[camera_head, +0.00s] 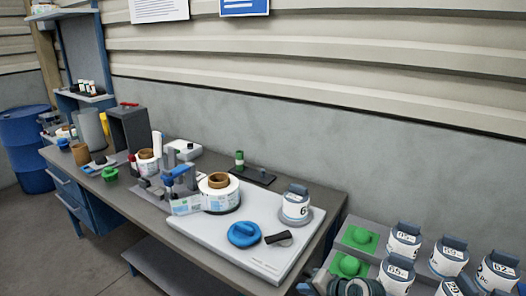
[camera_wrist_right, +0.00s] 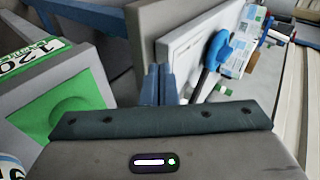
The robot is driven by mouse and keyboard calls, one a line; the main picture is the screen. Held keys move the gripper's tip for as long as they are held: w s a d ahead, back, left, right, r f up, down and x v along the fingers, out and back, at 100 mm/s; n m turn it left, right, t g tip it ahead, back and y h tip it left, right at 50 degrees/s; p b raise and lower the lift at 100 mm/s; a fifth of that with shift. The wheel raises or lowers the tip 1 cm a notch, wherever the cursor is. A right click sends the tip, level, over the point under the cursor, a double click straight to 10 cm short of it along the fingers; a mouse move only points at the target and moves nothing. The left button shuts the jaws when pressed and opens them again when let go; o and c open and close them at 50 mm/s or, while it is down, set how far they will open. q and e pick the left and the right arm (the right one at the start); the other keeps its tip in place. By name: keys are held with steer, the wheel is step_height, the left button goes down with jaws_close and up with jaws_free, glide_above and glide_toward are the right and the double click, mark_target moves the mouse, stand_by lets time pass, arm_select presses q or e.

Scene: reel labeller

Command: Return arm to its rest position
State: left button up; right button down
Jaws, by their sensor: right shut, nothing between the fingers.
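My right gripper (camera_head: 305,288) shows at the bottom edge of the head view, just off the front right corner of the bench, beside the tray of jars. In the right wrist view its two blue-grey fingers (camera_wrist_right: 158,86) are together, with nothing between them. No object hangs from it. My left gripper is in neither view.
A white board (camera_head: 255,262) on the bench (camera_head: 328,210) holds a blue round piece (camera_head: 243,234), a dark small tool (camera_head: 279,238), a numbered jar (camera_head: 296,204) and a label roll (camera_head: 219,196). A tray with green pads (camera_head: 349,265) and several jars (camera_head: 404,240) stands right.

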steer(key=s+d+f+n+g+h, duration=0.1)
steer(key=s+d+f+n+h, duration=0.3)
steer(key=s, duration=0.7)
steer(key=s+d+r+n+g+h, duration=0.1)
steer(key=s+d+g+h, duration=0.1)
steer(key=s+d, duration=0.65)
steer(key=s+d+f+n+g+h, duration=0.1)
steer(key=s+d+f+n+h, duration=0.15)
steer(key=s, duration=1.15)
step_height(320, 180, down, 30)
steer(key=d+g+b, duration=0.1)
steer(key=d+b, duration=0.1)
steer(key=s+d+f+g+b, duration=0.1)
steer(key=s+f, duration=1.7)
steer(key=f, duration=0.3)
steer(key=shift+s+d+f, duration=0.15)
steer(key=shift+s+f, duration=0.2)
